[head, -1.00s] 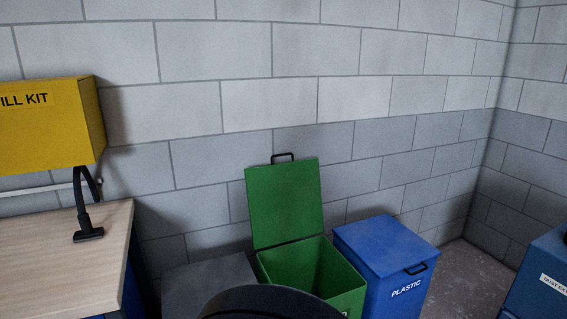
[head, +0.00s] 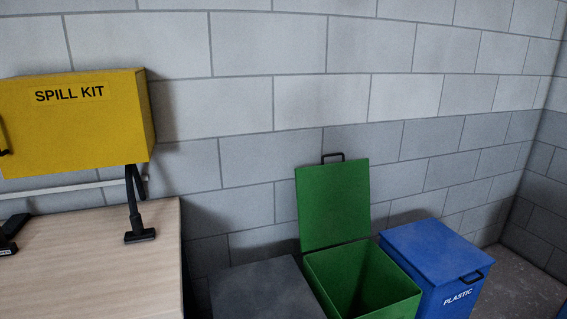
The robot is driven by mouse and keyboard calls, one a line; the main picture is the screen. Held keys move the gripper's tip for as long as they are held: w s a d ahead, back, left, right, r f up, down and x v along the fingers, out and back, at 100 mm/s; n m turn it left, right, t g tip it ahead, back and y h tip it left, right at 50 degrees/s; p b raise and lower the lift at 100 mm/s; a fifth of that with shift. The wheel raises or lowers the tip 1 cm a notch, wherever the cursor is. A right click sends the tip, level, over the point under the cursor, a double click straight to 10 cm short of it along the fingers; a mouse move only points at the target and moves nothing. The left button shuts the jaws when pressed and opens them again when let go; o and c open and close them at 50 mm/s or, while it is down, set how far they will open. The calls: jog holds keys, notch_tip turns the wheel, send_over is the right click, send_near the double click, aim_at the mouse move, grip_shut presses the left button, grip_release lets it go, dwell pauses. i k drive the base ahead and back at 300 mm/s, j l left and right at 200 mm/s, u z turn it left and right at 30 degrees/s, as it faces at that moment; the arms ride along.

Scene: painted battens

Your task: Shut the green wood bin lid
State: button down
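The green bin (head: 402,300) stands against the block wall, between a dark grey bin and a blue bin. Its green lid (head: 333,205) is open and stands upright at the back, leaning near the wall, with a black handle (head: 333,157) on its top edge. The bin's inside shows as dark and I see nothing in it. No label on the green bin is visible now. My gripper is not in view.
The blue bin (head: 438,252), marked PLASTIC, is closed at the right. The dark grey bin (head: 262,290) is at the left. A wooden worktop (head: 80,255) fills the lower left, below a yellow SPILL KIT box (head: 75,125). Floor shows at far right.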

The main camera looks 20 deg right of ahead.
aim_at(333, 200)
jog(key=z, duration=0.8)
